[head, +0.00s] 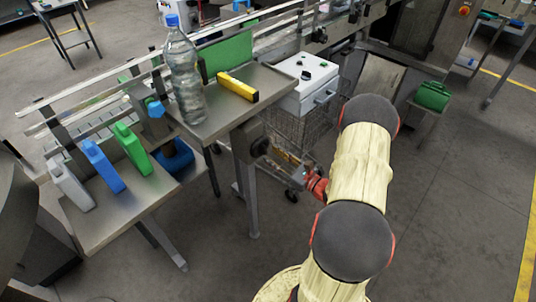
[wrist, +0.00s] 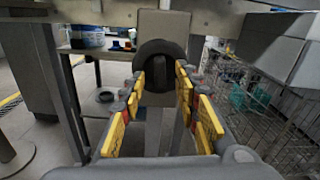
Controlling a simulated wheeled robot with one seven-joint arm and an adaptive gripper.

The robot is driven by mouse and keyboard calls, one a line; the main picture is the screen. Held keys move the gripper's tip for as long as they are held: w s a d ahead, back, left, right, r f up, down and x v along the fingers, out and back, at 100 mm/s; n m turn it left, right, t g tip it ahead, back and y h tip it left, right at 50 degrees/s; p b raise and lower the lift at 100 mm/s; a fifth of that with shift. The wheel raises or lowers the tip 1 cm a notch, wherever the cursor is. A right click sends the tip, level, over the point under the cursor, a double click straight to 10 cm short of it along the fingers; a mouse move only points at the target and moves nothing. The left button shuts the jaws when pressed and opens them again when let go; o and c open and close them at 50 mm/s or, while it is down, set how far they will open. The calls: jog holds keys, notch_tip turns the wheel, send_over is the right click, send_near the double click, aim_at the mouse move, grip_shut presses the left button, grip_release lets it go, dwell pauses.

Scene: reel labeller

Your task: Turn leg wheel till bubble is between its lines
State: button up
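The leg wheel (head: 261,147) is a black round knob on the leg under the front edge of the steel table. In the wrist view the wheel (wrist: 160,52) stands straight ahead, its thick black rim seen between and just beyond my fingertips. My gripper (wrist: 160,85) is open, with yellow-padded fingers on either side of the wheel's line; I cannot tell if they touch it.
A water bottle (head: 184,75) stands on the table beside the level. Several jugs (head: 102,165) stand on the lower shelf at left. A wire cart (head: 305,133) stands behind my gripper, with a white box (head: 306,85) above it.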

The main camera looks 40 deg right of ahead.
aim_at(261, 148)
jog(key=shift+w+a, duration=0.1)
jog(key=shift+w, duration=1.35)
jog(key=shift+c, duration=0.6)
grip_shut()
